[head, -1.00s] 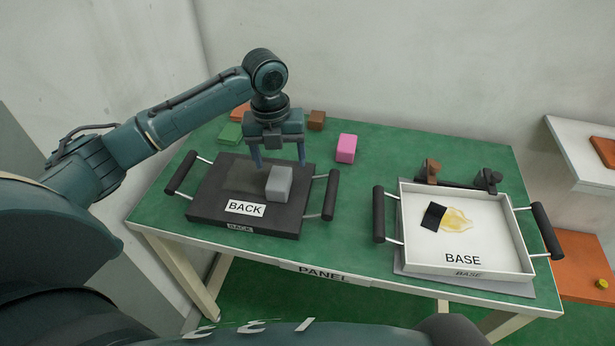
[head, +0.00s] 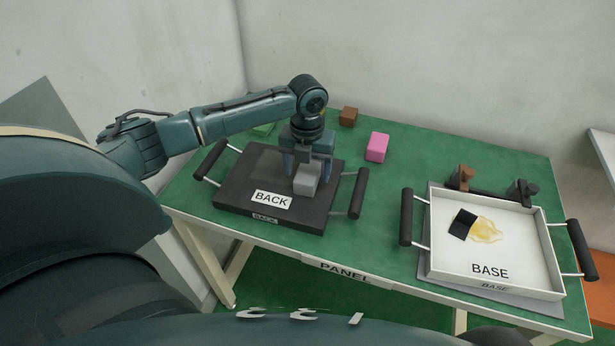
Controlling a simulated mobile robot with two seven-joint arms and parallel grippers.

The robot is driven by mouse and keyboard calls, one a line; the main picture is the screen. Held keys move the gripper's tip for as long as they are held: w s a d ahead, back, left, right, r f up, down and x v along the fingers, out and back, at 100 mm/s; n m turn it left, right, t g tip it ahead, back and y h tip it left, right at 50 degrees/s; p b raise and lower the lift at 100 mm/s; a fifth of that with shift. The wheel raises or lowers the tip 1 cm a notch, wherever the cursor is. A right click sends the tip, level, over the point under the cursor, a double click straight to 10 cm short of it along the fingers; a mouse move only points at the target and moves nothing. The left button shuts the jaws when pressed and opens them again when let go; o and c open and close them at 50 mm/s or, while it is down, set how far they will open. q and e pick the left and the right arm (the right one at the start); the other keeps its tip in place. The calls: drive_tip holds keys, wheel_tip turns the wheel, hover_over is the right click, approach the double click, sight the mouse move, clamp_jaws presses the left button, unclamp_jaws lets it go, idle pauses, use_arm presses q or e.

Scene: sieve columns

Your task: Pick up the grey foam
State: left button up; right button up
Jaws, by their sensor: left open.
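The grey foam (head: 307,180) is a small light-grey block on the dark tray labelled BACK (head: 238,190), toward the tray's right side. My left gripper (head: 307,177) points down right over the foam. Its fingers are open, one on each side of the block. The far part of the block is hidden under the gripper, so I cannot tell whether the fingers touch it. My right gripper does not show.
A pink block (head: 377,147) and a brown block (head: 348,117) lie behind the dark tray. The white tray labelled BASE (head: 505,272) stands at the right, holding a black piece (head: 463,224) and a yellowish patch (head: 487,230). Green table (head: 385,220) is clear between the trays.

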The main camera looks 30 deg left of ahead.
use_arm(q)
drive_tip(key=shift+a+f, duration=0.1)
drive_tip(key=shift+f, duration=1.3)
drive_tip(key=shift+c, duration=0.4)
drive_tip(key=c, duration=1)
drive_tip(key=shift+r, duration=0.1)
